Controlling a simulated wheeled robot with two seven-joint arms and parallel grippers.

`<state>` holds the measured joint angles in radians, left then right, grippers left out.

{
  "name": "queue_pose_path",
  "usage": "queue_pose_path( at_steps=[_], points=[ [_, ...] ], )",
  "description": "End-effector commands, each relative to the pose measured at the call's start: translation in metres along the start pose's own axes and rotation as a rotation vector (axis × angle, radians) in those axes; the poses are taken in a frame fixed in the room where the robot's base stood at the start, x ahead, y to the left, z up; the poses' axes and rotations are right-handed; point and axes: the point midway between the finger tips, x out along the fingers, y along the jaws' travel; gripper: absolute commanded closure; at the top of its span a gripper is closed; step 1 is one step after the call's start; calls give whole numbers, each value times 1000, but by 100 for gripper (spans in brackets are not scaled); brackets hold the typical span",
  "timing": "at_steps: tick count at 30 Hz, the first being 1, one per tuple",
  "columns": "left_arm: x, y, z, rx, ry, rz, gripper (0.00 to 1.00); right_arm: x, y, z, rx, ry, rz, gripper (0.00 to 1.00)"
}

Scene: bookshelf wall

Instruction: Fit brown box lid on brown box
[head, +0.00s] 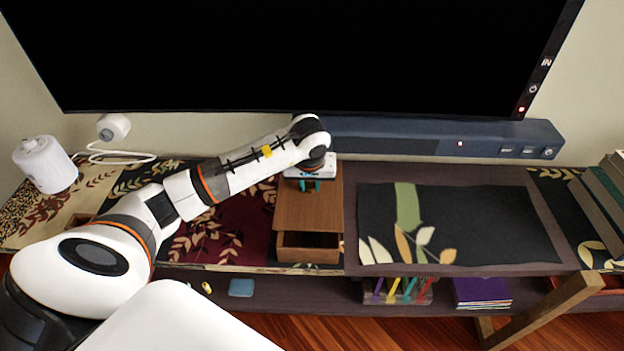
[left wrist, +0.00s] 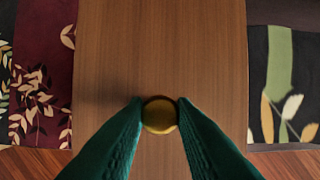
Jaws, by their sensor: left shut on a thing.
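The brown box (head: 308,256) stands on the long dark cabinet, with its near end uncovered and a dark hollow showing there. The brown box lid (head: 307,214) is a flat wooden panel over the farther part of the box. It also fills the middle of the left wrist view (left wrist: 160,45). I cannot tell whether it rests on the box or hangs just above it. My left gripper (head: 309,186) points down over the lid, its green fingers shut on the lid's round brass knob (left wrist: 160,115). My right gripper is not in view.
A soundbar (head: 440,138) and a large TV screen stand close behind my left arm. A dark leaf-patterned mat (head: 460,222) lies right of the box, a dark red patterned cloth (head: 225,225) left. A white cylinder (head: 45,163) stands far left; books (head: 605,195) stand far right.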

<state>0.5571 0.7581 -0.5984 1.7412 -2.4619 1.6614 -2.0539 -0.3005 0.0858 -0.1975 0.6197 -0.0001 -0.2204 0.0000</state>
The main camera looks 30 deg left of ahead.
Motion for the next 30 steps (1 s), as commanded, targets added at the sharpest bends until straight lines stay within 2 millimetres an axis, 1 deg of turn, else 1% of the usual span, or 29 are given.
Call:
queue_pose_path(
  at_steps=[9,15,24,30],
  points=[
    [0,0,0,-4,-1,1,100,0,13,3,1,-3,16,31],
    [1,0,0,-1,-4,1,100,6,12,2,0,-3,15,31],
    [30,0,-8,0,-2,0,100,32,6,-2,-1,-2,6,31],
    [46,0,-12,-1,-2,0,100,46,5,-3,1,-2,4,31]
  ],
)
